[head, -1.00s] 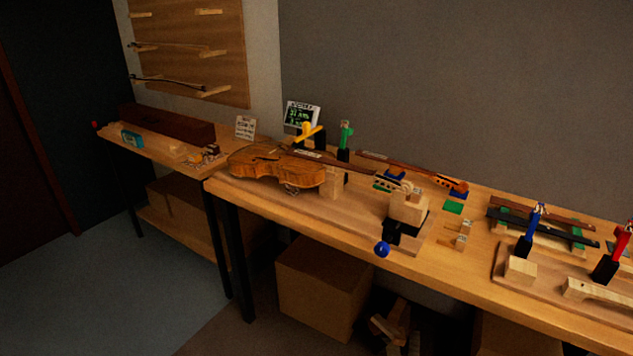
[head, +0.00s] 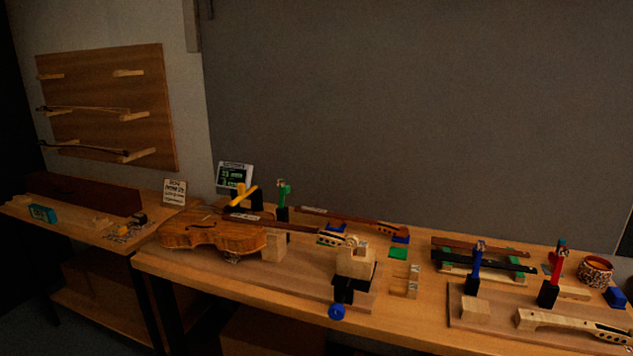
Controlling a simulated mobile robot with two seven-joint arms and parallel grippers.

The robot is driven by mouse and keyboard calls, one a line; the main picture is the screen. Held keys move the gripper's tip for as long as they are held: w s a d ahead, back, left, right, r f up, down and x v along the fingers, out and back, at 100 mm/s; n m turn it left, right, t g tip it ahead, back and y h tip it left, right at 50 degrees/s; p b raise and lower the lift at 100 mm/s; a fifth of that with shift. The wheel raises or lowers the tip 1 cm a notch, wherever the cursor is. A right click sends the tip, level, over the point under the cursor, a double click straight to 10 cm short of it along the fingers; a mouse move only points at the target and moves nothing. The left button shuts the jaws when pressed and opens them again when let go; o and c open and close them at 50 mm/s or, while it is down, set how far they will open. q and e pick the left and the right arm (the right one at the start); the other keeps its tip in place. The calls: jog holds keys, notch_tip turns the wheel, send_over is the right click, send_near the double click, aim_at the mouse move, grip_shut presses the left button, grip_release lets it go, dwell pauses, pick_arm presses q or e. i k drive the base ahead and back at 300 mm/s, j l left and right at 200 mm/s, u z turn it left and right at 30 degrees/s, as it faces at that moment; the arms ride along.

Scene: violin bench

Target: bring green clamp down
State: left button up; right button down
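The green clamp (head: 283,191) stands upright in a black holder (head: 282,214) at the back of the bench, behind the violin's neck. The violin (head: 212,232) lies on the bench with its neck pointing right, near a light wooden block (head: 274,246). The clamp's lower part is partly hidden behind the neck. Neither of my grippers is in the head view.
A yellow tool (head: 241,196) and a small screen (head: 235,176) stand left of the clamp. A wooden vise (head: 355,262) with a blue knob (head: 336,311) sits at the front edge. Blue (head: 477,258) and red (head: 555,264) clamps stand at the right.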

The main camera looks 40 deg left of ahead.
aim_at(284, 189)
jog(key=k+j+z, duration=0.1)
jog(key=j+z, duration=0.3)
jog(key=j, duration=0.95)
jog(key=k+j+z, duration=0.1)
jog(key=j, duration=0.4)
jog(key=k+j, duration=0.1)
jog(key=j, duration=0.85)
jog(key=k+z, duration=0.05)
